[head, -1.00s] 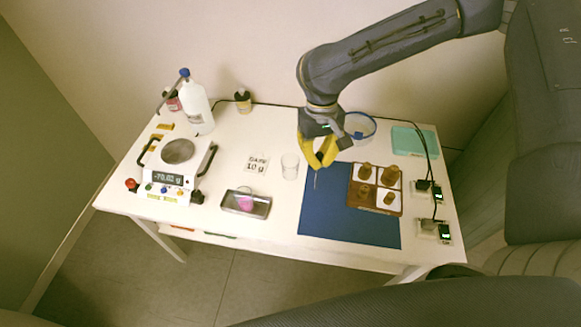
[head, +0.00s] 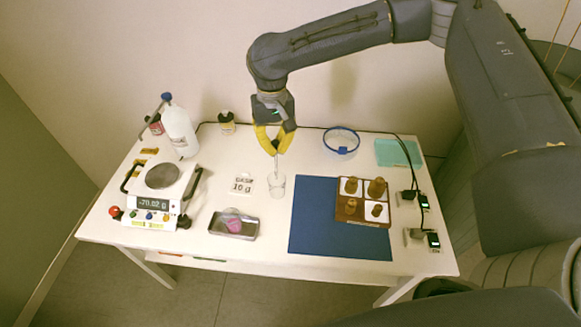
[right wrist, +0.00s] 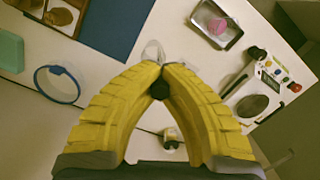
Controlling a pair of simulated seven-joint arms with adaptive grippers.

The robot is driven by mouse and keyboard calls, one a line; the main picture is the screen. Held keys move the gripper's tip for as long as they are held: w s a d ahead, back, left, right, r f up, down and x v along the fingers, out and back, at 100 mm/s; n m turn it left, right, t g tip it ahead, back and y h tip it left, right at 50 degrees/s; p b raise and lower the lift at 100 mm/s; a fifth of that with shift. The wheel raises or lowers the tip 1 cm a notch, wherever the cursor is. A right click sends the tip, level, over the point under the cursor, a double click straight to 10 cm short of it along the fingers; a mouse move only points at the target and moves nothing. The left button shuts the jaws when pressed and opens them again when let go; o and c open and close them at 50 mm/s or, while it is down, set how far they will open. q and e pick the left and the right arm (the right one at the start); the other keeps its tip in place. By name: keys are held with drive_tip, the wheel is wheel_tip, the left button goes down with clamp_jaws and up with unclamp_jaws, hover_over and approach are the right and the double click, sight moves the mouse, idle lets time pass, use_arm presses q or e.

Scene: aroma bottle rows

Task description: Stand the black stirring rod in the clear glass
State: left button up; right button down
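My right gripper (head: 275,150) has yellow fingers and points down over the clear glass (head: 277,187). It is shut on the stirring rod (head: 277,162), which hangs roughly upright below the fingertips. The rod's lower end meets the glass's rim area; I cannot tell whether it is inside. In the right wrist view the black end of the rod (right wrist: 159,88) shows between the closed fingers (right wrist: 164,70), with the glass (right wrist: 153,51) partly hidden just beyond them. The glass stands upright on the white table (head: 215,180). My left gripper is not in view.
A blue mat (head: 325,225) and a brown sectioned tray (head: 364,222) lie right of the glass. A metal tray with a pink item (head: 233,222), a 10 g card (head: 243,184) and a scale (head: 160,205) are left. A blue-rimmed dish (head: 341,138) stands behind.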

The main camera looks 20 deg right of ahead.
drive_tip(key=w+r, duration=0.2)
drive_tip(key=w, duration=0.2)
drive_tip(key=shift+d+f, duration=0.15)
drive_tip(key=shift+f, duration=2.15)
drive_tip(key=shift+d+f, duration=0.15)
drive_tip(key=shift+f, duration=2.2)
drive_tip(key=shift+d+f, duration=0.15)
drive_tip(key=shift+f, duration=2.25)
drive_tip(key=c, duration=1.5)
unclamp_jaws()
drive_tip(key=r, duration=0.8)
drive_tip(key=w+r, duration=0.1)
drive_tip(key=r, duration=0.3)
